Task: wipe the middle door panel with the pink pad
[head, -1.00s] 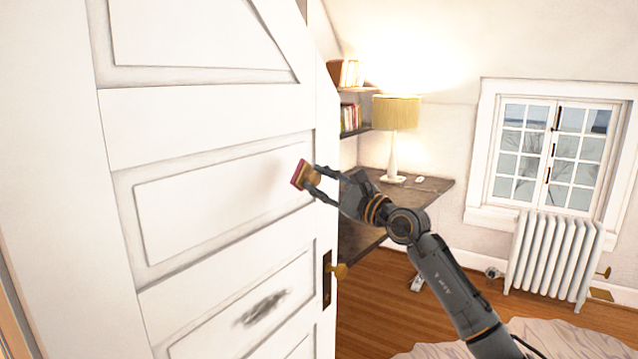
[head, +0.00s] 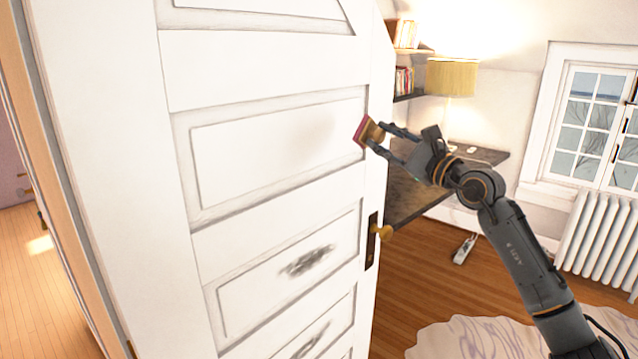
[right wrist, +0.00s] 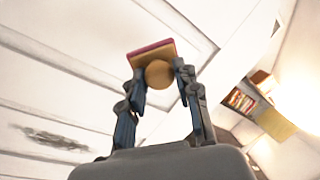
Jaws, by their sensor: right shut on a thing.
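My right gripper (head: 377,140) is shut on the wooden knob of the pink pad (head: 361,131). The pad also shows in the right wrist view (right wrist: 151,50), its pink face turned away from my gripper. In the head view the pad is at the right edge of a white door panel (head: 240,160); I cannot tell whether it touches. The panel below (head: 240,306) has a dark smudge (head: 307,261), and a further dark mark (head: 312,338) shows lower down. My left gripper is not in view.
A brass door knob (head: 384,232) sits below my right gripper on the door's edge. Behind are a dark desk (head: 415,200), a yellow lamp (head: 452,77), a radiator (head: 600,235) and a pale rug (head: 470,338). Wood floor shows open at the far left.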

